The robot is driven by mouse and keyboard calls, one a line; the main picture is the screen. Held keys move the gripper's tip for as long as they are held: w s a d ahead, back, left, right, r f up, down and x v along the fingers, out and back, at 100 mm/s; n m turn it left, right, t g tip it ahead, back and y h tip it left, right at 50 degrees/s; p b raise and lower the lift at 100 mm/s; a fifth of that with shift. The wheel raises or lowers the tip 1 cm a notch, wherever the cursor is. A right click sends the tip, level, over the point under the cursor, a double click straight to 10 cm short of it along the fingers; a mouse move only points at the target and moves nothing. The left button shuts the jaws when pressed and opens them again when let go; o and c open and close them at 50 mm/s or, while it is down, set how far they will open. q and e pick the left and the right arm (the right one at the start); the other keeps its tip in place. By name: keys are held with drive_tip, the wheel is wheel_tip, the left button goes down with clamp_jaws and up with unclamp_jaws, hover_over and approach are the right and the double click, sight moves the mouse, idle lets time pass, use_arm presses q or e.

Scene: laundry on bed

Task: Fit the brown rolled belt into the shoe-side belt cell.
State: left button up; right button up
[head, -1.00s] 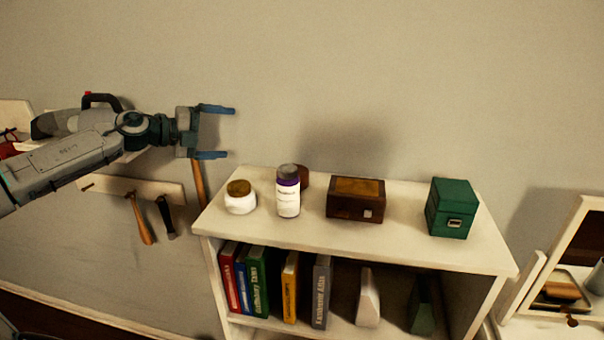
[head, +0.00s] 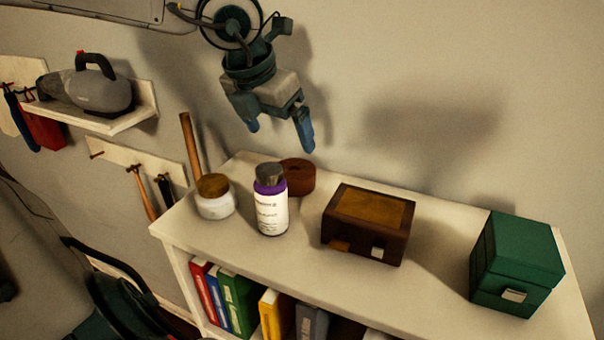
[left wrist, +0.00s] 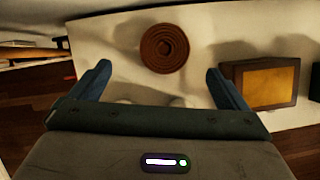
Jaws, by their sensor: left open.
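The brown rolled belt (head: 299,177) sits on the white shelf top, behind the purple-and-white bottle, which hides part of it in the head view. In the left wrist view the belt (left wrist: 165,48) shows whole as a flat spiral coil, between and beyond the fingertips. My left gripper (head: 279,137) is open and empty, pointing down above the belt and apart from it. It also shows in the left wrist view (left wrist: 159,75). The shoe-side belt cell is not in view. My right gripper is not in view.
A brown wooden box (head: 368,223) and a green box (head: 516,262) stand to the right on the shelf (head: 440,277). A wall shelf (head: 120,120) holds a grey appliance (head: 100,88).

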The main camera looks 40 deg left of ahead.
sight(295, 169)
use_arm(q)
drive_tip(key=x, duration=0.3)
drive_tip(key=shift+w+f, duration=0.15)
drive_tip(key=shift+f, duration=0.15)
drive_tip(key=shift+w+f, duration=0.2)
drive_tip(key=shift+f, duration=0.1)
drive_tip(key=shift+d+f+p, duration=0.2)
drive_tip(key=shift+f+p, duration=0.15)
drive_tip(key=shift+p, duration=0.1)
drive_tip(key=x, duration=0.3)
drive_tip(key=shift+d+p, duration=0.2)
drive_tip(key=shift+p, duration=0.15)
drive_tip(key=shift+w+f, duration=0.3)
drive_tip(key=shift+f, duration=0.2)
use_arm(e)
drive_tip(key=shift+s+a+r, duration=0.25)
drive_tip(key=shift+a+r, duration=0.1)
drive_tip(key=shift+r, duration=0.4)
use_arm(q)
drive_tip(key=shift+s, duration=0.1)
